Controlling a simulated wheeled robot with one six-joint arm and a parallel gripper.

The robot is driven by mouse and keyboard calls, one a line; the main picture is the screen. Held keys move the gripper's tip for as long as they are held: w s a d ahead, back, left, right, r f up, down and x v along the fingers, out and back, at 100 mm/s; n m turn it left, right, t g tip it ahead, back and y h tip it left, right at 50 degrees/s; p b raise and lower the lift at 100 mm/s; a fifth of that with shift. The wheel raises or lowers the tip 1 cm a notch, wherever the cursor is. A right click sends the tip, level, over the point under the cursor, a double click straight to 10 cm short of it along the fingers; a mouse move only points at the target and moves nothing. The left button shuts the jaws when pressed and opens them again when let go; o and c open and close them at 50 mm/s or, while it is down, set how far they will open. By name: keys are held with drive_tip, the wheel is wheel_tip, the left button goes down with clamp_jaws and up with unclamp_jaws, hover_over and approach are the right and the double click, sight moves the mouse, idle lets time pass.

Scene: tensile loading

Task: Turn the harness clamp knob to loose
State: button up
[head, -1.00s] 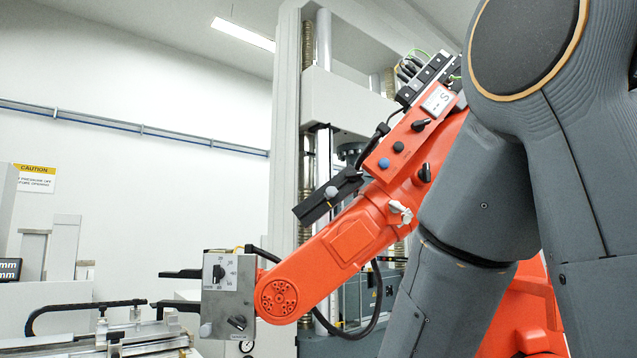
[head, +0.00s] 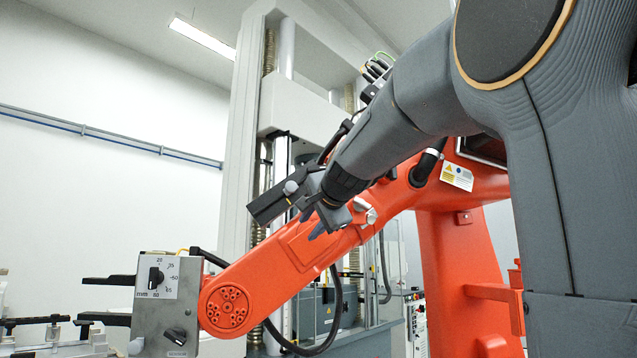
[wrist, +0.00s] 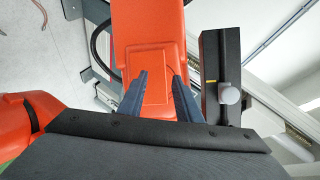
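A light grey knob (wrist: 228,95) sits on a black block (wrist: 209,70) beside the orange arm, with a small yellow mark near it. It also shows in the head view (head: 291,187), on the black block's face. I cannot tell for certain that this is the harness clamp knob, and its setting is not readable. My gripper (wrist: 161,72) is open and empty, its two blue-grey fingers over the orange arm (wrist: 150,45), left of the knob in the wrist view. In the head view my gripper (head: 313,222) hangs just right of and below the block.
A grey box (head: 150,325) with black dials is at the orange arm's left end. Another light knob (head: 366,211) is on the orange arm, right of my gripper. A tall grey machine frame (head: 243,130) stands behind. Cables loop below the arm.

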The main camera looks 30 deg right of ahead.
sight(319, 168)
drive_tip(key=s+d+r+m+t+h+b, duration=0.1)
drive_tip(key=s+r+m+t, duration=0.1)
drive_tip(key=r, duration=0.6)
drive_tip(key=s+d+r+m+t, duration=0.1)
drive_tip(key=s+d+r, duration=0.1)
drive_tip(key=r, duration=0.7)
drive_tip(key=shift+h, duration=0.4)
drive_tip(key=shift+p+x, duration=1.2)
drive_tip(key=shift+x, duration=2.35)
drive_tip(key=shift+a+f, duration=0.1)
drive_tip(key=shift+a, duration=0.05)
clamp_jaws()
